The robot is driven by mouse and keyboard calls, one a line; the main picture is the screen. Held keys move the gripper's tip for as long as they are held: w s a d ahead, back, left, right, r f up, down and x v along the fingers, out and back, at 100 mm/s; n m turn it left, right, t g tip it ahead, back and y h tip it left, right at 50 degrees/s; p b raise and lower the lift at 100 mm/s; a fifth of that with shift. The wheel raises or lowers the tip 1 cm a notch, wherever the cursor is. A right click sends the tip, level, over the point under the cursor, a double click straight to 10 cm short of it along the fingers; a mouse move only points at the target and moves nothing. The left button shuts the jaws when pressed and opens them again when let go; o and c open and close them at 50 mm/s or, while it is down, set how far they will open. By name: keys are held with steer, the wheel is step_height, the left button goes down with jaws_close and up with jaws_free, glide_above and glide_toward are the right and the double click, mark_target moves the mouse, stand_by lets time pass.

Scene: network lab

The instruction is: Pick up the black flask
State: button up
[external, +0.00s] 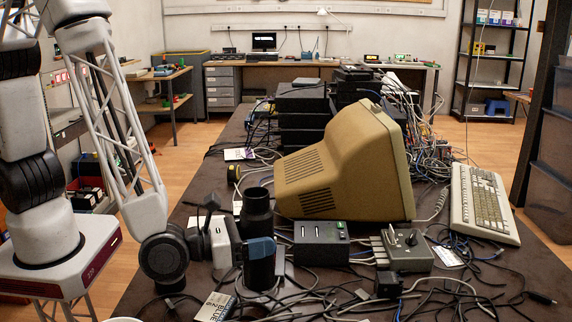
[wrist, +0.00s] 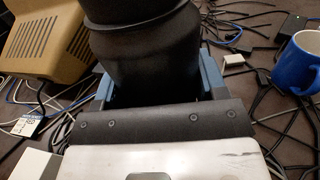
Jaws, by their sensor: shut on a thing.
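The black flask (external: 257,212) stands upright on or just above the dark table, left of the beige monitor, in the external view. It fills the upper middle of the wrist view (wrist: 145,45). My gripper (external: 261,250) is shut on the flask, with its blue fingers on either side of the body. In the wrist view my gripper (wrist: 155,88) hides the lower part of the flask. I cannot tell whether its base touches the table.
The beige monitor (external: 340,165) stands close on the right. Black boxes (external: 320,243) and a grey switch box (external: 407,252) lie among tangled cables. A keyboard (external: 482,203) is at the far right. A blue mug (wrist: 297,65) stands right of the flask in the wrist view.

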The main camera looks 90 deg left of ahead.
steer(key=shift+s+a+r, duration=0.1)
steer(key=shift+s+a, duration=0.2)
steer(key=shift+s, duration=0.65)
steer(key=shift+s+a+r, duration=0.1)
steer(key=shift+s+a, duration=0.15)
steer(key=shift+s, duration=0.7)
steer(key=shift+s+a+r, duration=0.1)
steer(key=shift+s+a, duration=0.2)
steer(key=shift+s, duration=0.65)
steer(key=shift+s, duration=0.1)
